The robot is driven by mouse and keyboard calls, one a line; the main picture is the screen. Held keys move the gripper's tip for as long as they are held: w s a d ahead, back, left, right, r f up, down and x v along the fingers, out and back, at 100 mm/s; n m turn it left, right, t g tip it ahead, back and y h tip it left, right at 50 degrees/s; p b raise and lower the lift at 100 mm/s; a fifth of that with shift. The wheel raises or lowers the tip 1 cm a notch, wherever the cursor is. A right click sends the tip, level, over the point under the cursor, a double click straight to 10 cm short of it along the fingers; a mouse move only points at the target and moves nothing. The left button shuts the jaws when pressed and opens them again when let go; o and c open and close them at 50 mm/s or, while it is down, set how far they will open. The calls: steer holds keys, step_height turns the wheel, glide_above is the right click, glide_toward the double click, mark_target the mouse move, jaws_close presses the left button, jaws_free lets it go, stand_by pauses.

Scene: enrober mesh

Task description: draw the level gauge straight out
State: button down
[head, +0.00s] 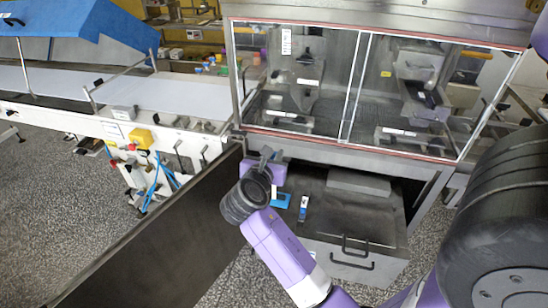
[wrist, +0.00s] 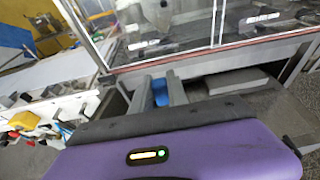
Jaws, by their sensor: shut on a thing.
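My gripper (head: 266,155) is at the front left of the open steel tank bay, below the glazed hood. Its two grey fingers also show in the wrist view (wrist: 163,82), close together and pointing away over the purple hand. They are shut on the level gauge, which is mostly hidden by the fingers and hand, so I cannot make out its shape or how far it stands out. A blue patch (wrist: 160,92) shows between the fingers in the wrist view; I cannot tell whether it is part of the gauge.
A flat blue piece (head: 281,199) and a small blue-and-white item (head: 303,207) are on the dark tank top (head: 340,215). The tank has a black front handle (head: 352,255). An open steel door (head: 150,235) stands close left of my arm. The glazed hood (head: 350,90) is above.

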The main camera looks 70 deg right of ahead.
steer(key=shift+r, duration=5.35)
